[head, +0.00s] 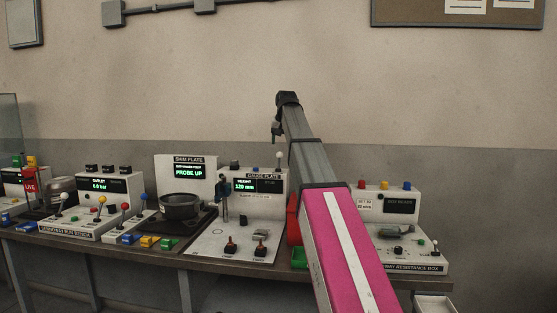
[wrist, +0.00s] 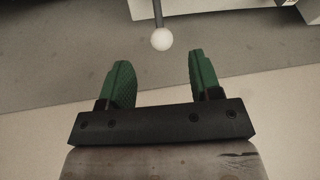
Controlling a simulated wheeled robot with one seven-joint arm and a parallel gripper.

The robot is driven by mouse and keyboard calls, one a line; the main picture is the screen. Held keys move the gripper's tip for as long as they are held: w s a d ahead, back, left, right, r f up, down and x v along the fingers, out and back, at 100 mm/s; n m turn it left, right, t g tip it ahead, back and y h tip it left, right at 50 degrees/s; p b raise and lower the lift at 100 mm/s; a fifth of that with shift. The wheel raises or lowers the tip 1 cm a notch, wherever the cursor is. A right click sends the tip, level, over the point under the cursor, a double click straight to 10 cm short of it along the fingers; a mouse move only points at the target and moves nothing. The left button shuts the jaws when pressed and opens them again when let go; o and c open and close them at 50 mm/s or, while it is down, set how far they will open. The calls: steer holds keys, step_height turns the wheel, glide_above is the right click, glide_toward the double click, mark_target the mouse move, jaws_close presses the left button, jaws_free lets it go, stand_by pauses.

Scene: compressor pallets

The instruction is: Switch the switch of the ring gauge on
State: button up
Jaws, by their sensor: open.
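No unit carries a label I can clearly read as ring gauge. The nearest is the white unit labelled something like "GAUGE PLATE" (head: 263,177), with a green height readout and a panel in front holding two dark switches (head: 231,246). A lever with a white ball (head: 278,155) stands at its upper right; its setting is unclear. My gripper (head: 276,131) is above that ball in the head view. In the wrist view the green fingers (wrist: 158,83) are apart and empty. A white ball on a dark rod (wrist: 162,39) shows beyond the fingertips, between their lines and not touched.
Left of it stands the shim plate unit (head: 188,160) with a dark round fixture (head: 180,205). A bench with coloured ball levers (head: 102,200) is farther left. A resistance box (head: 415,267) is at right. My pink arm hides the bench between.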

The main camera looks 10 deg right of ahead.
mark_target(279, 158)
steer(key=x, duration=0.9)
steer(key=shift+w+f, duration=0.1)
steer(key=shift+f, duration=0.25)
jaws_close()
steer(key=s+t, duration=0.1)
steer(key=s+t+h, duration=0.1)
steer(key=t, duration=0.3)
steer(key=shift+s+a+r, duration=0.25)
steer(key=shift+s+a, duration=0.15)
steer(key=t, duration=0.1)
steer(key=s+t+h, duration=0.1)
steer(key=shift+a+n+t, duration=0.2)
steer(key=shift+n+t, duration=0.1)
steer(key=shift+s+a+f+n+t+h, duration=0.15)
steer(key=shift+s+t+h, duration=0.15)
steer(key=shift+t, duration=0.65)
steer(key=shift+s+a+f+n+t+h, duration=0.1)
steer(key=shift+s+n+t+h, duration=0.2)
steer(key=shift+t, duration=0.65)
